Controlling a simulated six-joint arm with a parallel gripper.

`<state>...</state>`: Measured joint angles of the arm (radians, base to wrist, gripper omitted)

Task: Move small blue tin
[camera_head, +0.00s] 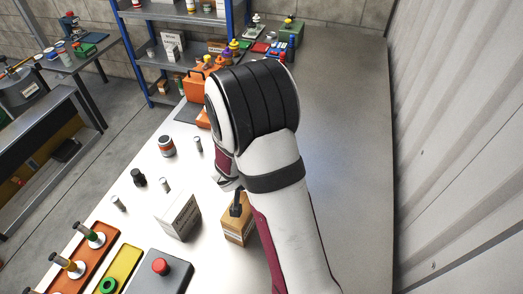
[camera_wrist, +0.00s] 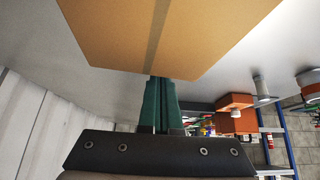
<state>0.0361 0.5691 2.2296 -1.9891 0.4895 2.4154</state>
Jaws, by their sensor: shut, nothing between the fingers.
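I cannot pick out a small blue tin with certainty. A small round tin (camera_head: 166,146) with a dark and orange band stands on the white bench top at the left of my arm. My gripper (camera_head: 236,209) is mostly hidden by my own arm, with dark fingers just over a brown cardboard box (camera_head: 236,231). In the wrist view the green fingers (camera_wrist: 160,79) are together with nothing held. They end at the edge of the box (camera_wrist: 120,35); whether they touch it I cannot tell.
A white carton (camera_head: 178,216), a black jar (camera_head: 138,177) and several small metal cylinders stand left of the box. A grey box with a red button (camera_head: 160,266) and coloured trays are at the front. Orange canisters (camera_head: 203,80) stand behind. The right bench surface (camera_head: 345,130) is clear beside the wall.

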